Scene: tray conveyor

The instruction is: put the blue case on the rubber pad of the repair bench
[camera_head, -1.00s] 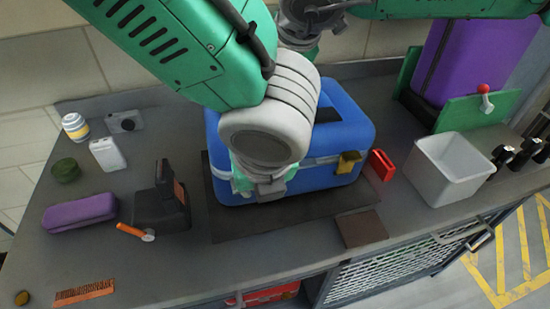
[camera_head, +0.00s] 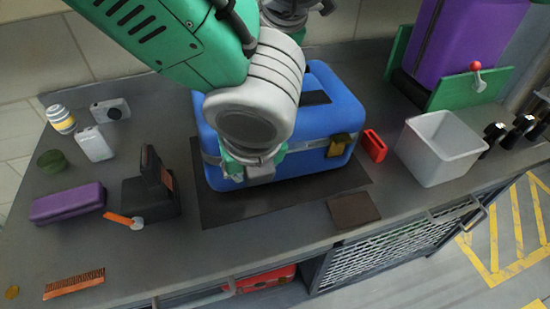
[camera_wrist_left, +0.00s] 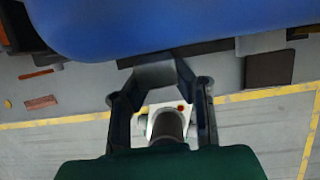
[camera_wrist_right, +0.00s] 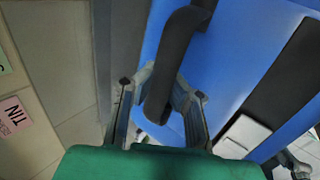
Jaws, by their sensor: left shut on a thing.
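The blue case (camera_head: 318,112) stands upright over the dark rubber pad (camera_head: 225,213) on the grey bench. Its lower edge appears to sit on the pad, but contact is not clear. My left wrist hides part of the case.
A white bin (camera_head: 437,150) and red holder (camera_head: 373,146) stand to the right. A purple case (camera_head: 462,50) stands behind a green panel.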

